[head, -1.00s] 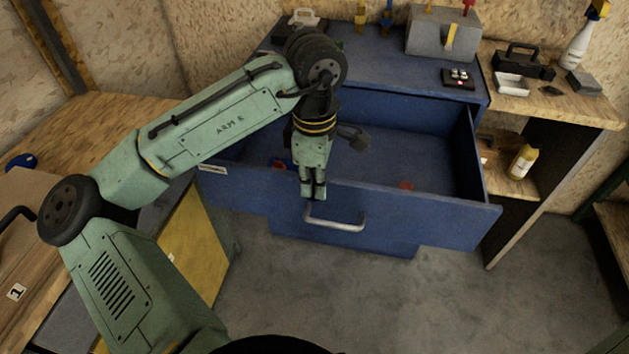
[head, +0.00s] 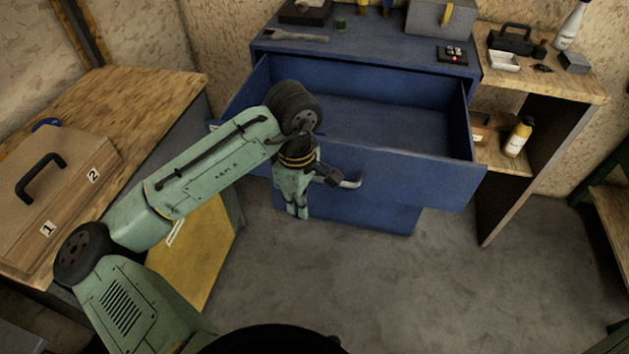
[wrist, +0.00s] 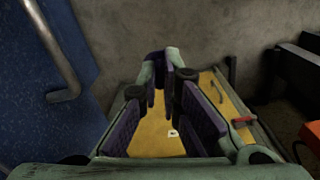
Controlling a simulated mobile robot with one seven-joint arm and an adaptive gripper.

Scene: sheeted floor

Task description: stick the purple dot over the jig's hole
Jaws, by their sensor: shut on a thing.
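My gripper (head: 297,214) hangs down in front of the blue cabinet, left of the drawer handle and clear of it. In the wrist view its two fingers (wrist: 168,62) come together at the tips, with purple inner faces. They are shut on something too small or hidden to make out. I cannot pick out the purple dot, nor the jig or its hole, in either view.
The blue drawer (head: 420,178) stands open. A lidded wooden box (head: 70,165) marked 1 and 2, with a black handle, sits on the left bench (head: 150,88). A yellow panel (head: 200,245) is below that bench. The floor (head: 400,290) at centre right is clear.

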